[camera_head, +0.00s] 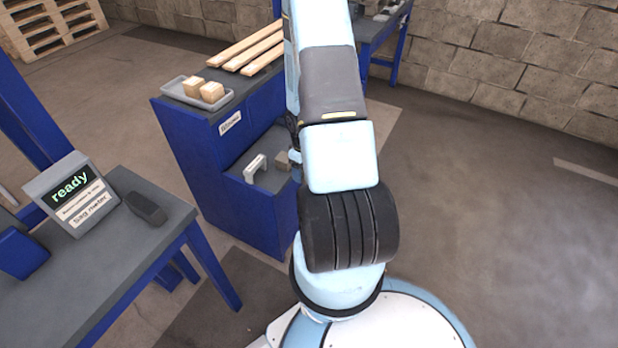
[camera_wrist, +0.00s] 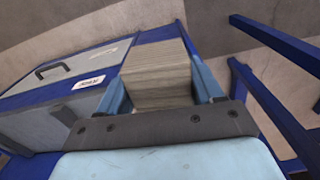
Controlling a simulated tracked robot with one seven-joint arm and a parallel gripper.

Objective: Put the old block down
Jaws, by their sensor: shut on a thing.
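In the wrist view my gripper (camera_wrist: 163,84) is shut on the old block (camera_wrist: 156,62), a weathered grey-brown wooden block with visible grain. One light blue finger presses on each side of it. In the head view my arm hides most of the gripper. A small brown block (camera_head: 283,161) shows just left of the arm, by the lower step of the blue stand (camera_head: 262,215). I cannot tell whether it is the held one, or whether it touches the step.
A grey tray (camera_head: 174,92) on the stand's upper top holds two pale wooden blocks (camera_head: 212,92), beside wooden slats (camera_head: 244,46). A white handle-like piece (camera_head: 255,168) is on the lower step. A table (camera_head: 125,225) with a "ready" display (camera_head: 70,192) stands left. Floor at right is clear.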

